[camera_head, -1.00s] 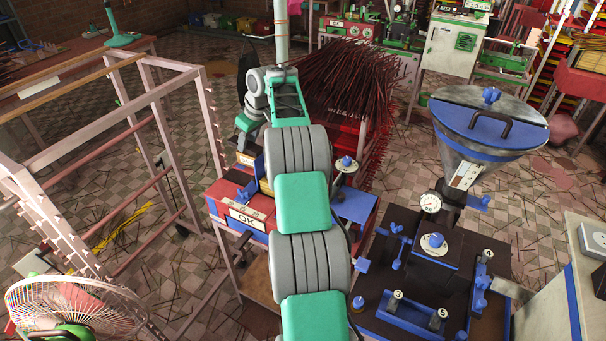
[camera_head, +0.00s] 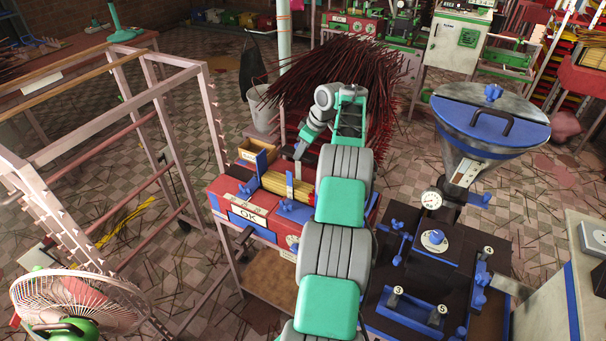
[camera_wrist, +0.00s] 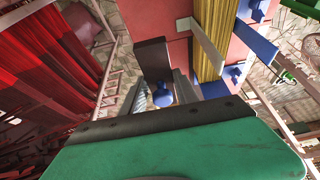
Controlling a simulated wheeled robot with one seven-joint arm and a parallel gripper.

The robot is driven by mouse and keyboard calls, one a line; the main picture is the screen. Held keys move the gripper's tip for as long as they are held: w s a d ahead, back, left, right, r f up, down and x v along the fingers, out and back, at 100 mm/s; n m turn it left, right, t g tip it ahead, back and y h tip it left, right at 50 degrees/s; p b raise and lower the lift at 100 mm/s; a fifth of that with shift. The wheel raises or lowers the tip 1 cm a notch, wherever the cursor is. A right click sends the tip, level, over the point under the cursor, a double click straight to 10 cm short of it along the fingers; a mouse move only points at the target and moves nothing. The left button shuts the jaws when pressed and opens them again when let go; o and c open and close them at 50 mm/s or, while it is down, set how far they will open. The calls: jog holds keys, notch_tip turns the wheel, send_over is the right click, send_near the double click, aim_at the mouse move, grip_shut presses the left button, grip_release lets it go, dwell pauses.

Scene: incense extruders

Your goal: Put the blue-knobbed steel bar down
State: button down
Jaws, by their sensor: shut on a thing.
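My gripper (camera_head: 299,153) hangs low over the back of the red machine, beside a bundle of yellow sticks (camera_head: 283,184). In the wrist view its jaws (camera_wrist: 162,86) are shut on the blue-knobbed steel bar, whose blue knob (camera_wrist: 163,96) shows between the grey fingers.
The red machine (camera_head: 214,185) has an OK label and blue upright guides (camera_head: 261,164) around the sticks. Dark red incense sticks (camera_head: 340,80) stand behind. A blue-lidded hopper (camera_head: 490,122) is on the right, a pink rack (camera_head: 105,150) on the left.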

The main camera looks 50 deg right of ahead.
notch_tip(320, 180, down, 8)
jog(key=shift+w+r, duration=0.1)
jog(key=shift+r, duration=0.15)
jog(key=c, duration=1.4)
grip_release()
jog(key=shift+f, duration=0.2)
jog(key=o, duration=0.5)
jog(key=shift+a, duration=0.1)
jog(key=shift+r, duration=0.1)
